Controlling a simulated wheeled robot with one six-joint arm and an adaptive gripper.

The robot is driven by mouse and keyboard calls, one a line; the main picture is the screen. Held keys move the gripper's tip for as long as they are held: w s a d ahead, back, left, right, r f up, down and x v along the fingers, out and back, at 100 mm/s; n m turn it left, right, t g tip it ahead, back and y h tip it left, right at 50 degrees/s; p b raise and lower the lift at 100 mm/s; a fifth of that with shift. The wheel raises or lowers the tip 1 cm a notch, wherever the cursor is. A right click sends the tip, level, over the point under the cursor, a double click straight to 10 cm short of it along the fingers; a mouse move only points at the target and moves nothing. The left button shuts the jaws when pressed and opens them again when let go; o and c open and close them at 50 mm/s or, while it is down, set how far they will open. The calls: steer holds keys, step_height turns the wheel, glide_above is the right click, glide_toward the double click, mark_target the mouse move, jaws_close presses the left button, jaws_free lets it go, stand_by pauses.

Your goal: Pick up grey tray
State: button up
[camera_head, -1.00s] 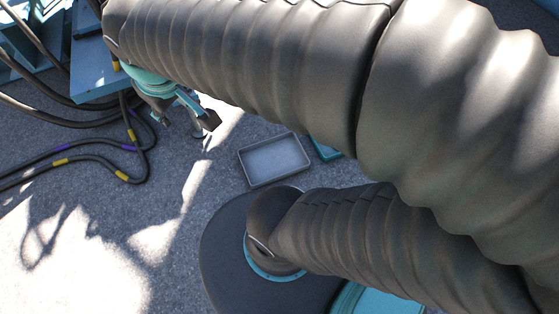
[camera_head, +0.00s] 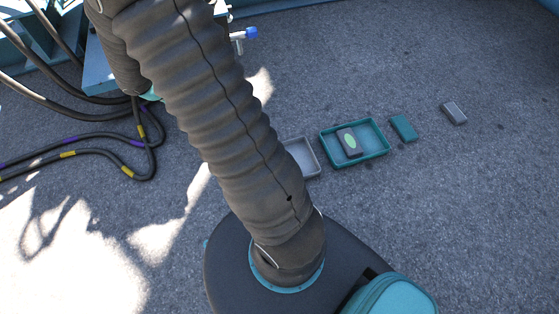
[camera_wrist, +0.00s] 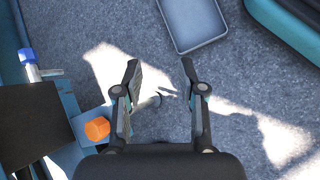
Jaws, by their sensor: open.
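The grey tray (camera_head: 303,157) lies on the floor in the head view, mostly hidden behind my arm, with its right end showing. In the wrist view the grey tray (camera_wrist: 194,22) is at the top, cut off by the frame edge, and looks empty where it shows. My gripper (camera_wrist: 160,68) is open and empty in the wrist view, its two fingers apart over bare floor, short of the tray. My gripper is hidden behind my arm in the head view.
A teal tray (camera_head: 327,150) holding a dark block with a green oval (camera_head: 350,141) lies right of the grey tray. A teal block (camera_head: 403,128) and a grey block (camera_head: 454,113) lie further right. Black cables (camera_head: 75,139) and a blue structure (camera_head: 100,75) stand left.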

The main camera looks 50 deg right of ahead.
steer(key=d+f+n+g+h+b, duration=0.1)
steer(key=d+f+n+h, duration=0.2)
steer(key=f, duration=1.2)
steer(key=d+f+n+h+b, duration=0.1)
steer(key=d+f+n+b, duration=0.3)
steer(key=f, duration=1.1)
steer(key=shift+n, duration=0.4)
steer(key=p+x, duration=0.1)
steer(key=x, duration=0.7)
steer(key=shift+x, duration=2.6)
steer(key=shift+s+r, duration=0.1)
steer(key=shift+s, duration=0.05)
jaws_close()
